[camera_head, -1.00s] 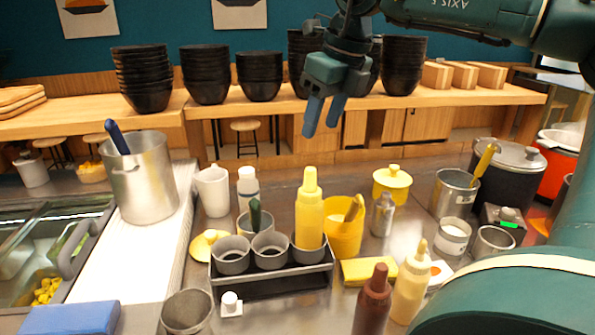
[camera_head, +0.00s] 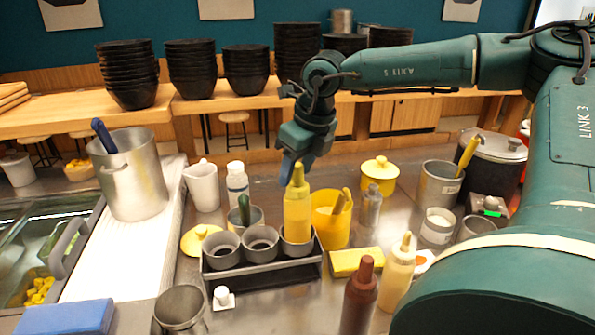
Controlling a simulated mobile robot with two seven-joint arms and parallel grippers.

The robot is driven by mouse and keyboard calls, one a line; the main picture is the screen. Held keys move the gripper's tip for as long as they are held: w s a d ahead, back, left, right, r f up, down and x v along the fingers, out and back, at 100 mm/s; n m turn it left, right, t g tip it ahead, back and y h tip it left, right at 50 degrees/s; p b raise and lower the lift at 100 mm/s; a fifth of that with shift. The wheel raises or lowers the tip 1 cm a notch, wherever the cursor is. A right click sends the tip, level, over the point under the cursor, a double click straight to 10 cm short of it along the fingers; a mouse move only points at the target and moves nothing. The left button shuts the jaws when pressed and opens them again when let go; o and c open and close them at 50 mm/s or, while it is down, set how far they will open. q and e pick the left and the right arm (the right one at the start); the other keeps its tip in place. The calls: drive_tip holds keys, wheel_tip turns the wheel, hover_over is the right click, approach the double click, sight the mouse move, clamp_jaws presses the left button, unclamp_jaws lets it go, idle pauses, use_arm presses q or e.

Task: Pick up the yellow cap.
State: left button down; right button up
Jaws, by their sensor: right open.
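A yellow cap with a knob (camera_head: 197,240) lies on the counter left of the grey cup rack. A second yellow cap (camera_head: 380,164) sits on a small yellow pot farther back on the right. I cannot tell which of the two is meant. My right gripper (camera_head: 292,172) points down near the tip of the yellow squeeze bottle (camera_head: 297,215). It is open and empty, apart from both caps, and the bottle tip overlaps its fingertips. My left gripper is out of view.
The rack (camera_head: 262,280) holds grey cups and the yellow bottle. An open yellow tub (camera_head: 331,228), a yellow sponge (camera_head: 356,262), a brown bottle (camera_head: 360,298) and a cream bottle (camera_head: 397,277) crowd the right. A steel pot (camera_head: 135,180) stands left.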

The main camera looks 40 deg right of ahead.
sight(298, 164)
drive_tip(key=shift+c, duration=0.3)
drive_tip(key=c, duration=0.7)
drive_tip(key=shift+c, duration=0.2)
drive_tip(key=shift+r, duration=0.15)
wheel_tip(298, 164, up, 8)
drive_tip(key=shift+r+b, duration=0.15)
drive_tip(key=shift+b, duration=0.35)
drive_tip(key=shift+r, duration=0.45)
wheel_tip(298, 164, down, 4)
drive_tip(key=b, duration=0.3)
drive_tip(key=shift+r, duration=0.2)
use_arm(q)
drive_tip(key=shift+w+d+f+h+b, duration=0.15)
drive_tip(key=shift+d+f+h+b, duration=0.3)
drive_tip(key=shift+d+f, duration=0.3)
use_arm(e)
drive_tip(key=shift+f, duration=0.45)
